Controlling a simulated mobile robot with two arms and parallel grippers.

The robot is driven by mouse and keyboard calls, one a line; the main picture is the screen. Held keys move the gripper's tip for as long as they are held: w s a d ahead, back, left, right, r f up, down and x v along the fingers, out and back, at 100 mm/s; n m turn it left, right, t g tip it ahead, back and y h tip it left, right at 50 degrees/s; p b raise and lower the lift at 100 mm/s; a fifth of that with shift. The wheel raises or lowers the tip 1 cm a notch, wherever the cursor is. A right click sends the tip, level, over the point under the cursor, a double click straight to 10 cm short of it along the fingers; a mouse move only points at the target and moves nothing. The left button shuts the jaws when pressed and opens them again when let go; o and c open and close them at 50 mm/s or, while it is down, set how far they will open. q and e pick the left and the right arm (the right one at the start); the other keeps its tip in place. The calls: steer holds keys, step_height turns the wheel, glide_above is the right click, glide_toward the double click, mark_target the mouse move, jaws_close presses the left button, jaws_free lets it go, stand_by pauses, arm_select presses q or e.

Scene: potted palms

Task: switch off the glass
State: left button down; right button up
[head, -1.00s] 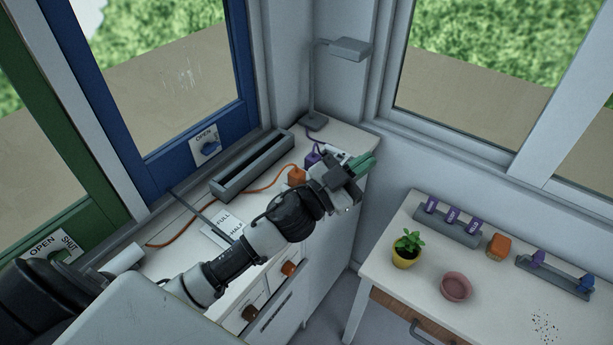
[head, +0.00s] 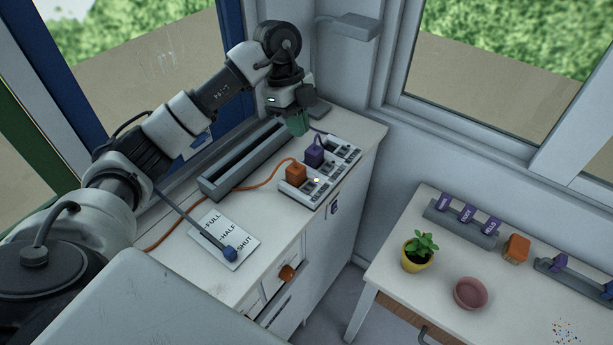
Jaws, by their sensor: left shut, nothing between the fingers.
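My left gripper (head: 298,124) has green fingertips, shut and empty. It points down over the back of the counter, between the grey trough and the power strip. The white power strip (head: 318,184) has several switches. An orange plug (head: 296,173) with an orange cord and a purple plug (head: 314,153) stand in it. A small light (head: 317,180) glows beside the orange plug. The glass I can see is in the window panes (head: 490,70); no drinking glass shows. A lever with a blue knob (head: 230,254) lies over a card (head: 222,236) marked FULL, HALF, SHUT. My right gripper is out of view.
The long grey trough (head: 212,188) lies along the window side. At right, a white table (head: 405,282) holds a potted plant (head: 418,251), a pink bowl (head: 470,293), an orange block (head: 516,248) and racks of purple tags.

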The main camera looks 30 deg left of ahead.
mark_target(310, 190)
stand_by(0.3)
arm_select(q)
steer(key=p+x, duration=0.1)
steer(key=x, duration=0.3)
steer(key=p+x, duration=0.2)
steer(key=x, duration=0.2)
steer(key=p+x, duration=0.1)
steer(key=x, duration=0.4)
steer(key=shift+s+a+p, duration=0.15)
steer(key=shift+a+p, duration=0.2)
steer(key=shift+a, duration=0.05)
steer(key=shift+f, duration=0.55)
